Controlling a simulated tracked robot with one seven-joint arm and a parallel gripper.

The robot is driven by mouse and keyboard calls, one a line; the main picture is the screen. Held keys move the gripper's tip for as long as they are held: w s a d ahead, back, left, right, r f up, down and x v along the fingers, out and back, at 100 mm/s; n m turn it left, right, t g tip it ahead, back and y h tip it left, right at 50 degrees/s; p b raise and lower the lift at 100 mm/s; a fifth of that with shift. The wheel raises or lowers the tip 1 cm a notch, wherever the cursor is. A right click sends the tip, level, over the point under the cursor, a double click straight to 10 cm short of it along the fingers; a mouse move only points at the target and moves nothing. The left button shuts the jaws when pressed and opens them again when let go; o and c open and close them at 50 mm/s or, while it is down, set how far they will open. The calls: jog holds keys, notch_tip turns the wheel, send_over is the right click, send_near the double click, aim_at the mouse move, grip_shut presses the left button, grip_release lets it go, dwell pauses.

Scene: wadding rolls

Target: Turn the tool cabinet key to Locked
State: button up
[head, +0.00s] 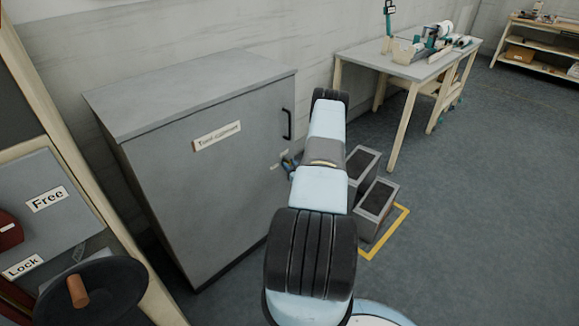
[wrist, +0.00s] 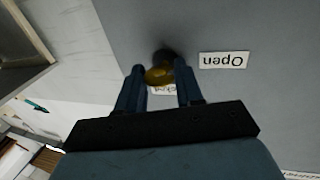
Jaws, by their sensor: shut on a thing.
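The grey tool cabinet (head: 205,170) stands against the wall in the head view, its door closed, with a name label and a black handle (head: 287,124). My gripper (head: 289,164) is at the right side of the door, below the handle, mostly hidden by my arm. In the wrist view, my gripper (wrist: 160,85) is shut on the brass-coloured key (wrist: 158,75), which sits at a dark lock (wrist: 164,56) on the door. The "Open" label (wrist: 224,60) appears upside down beside the lock. Another label (wrist: 163,90) is mostly hidden behind the key and fingers.
A board with "Free" (head: 47,198) and "Lock" (head: 22,267) labels is at the left. Grey boxes (head: 376,198) stand on the floor beside the yellow floor marking (head: 395,228), right of my arm. A workbench (head: 405,62) stands farther back. Open floor lies to the right.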

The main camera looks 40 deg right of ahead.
jog(key=shift+m, duration=0.3)
jog(key=m, duration=0.3)
jog(key=shift+d+r+g, duration=0.1)
jog(key=shift+g, duration=0.3)
jog(key=m+g+y, duration=0.1)
jog(key=m, duration=0.3)
jog(key=shift+d, duration=0.1)
jog(key=m+y, duration=0.1)
jog(key=m, duration=0.1)
jog(key=m+y, duration=0.1)
jog(key=m, duration=0.1)
jog(key=shift+s+d+g, duration=0.1)
jog(key=shift+d+g, duration=0.05)
jog(key=shift+g, duration=0.15)
jog(key=shift+m+y, duration=0.7)
jog(key=shift+m, duration=0.9)
jog(key=o, duration=1)
jog(key=shift+o, duration=0.2)
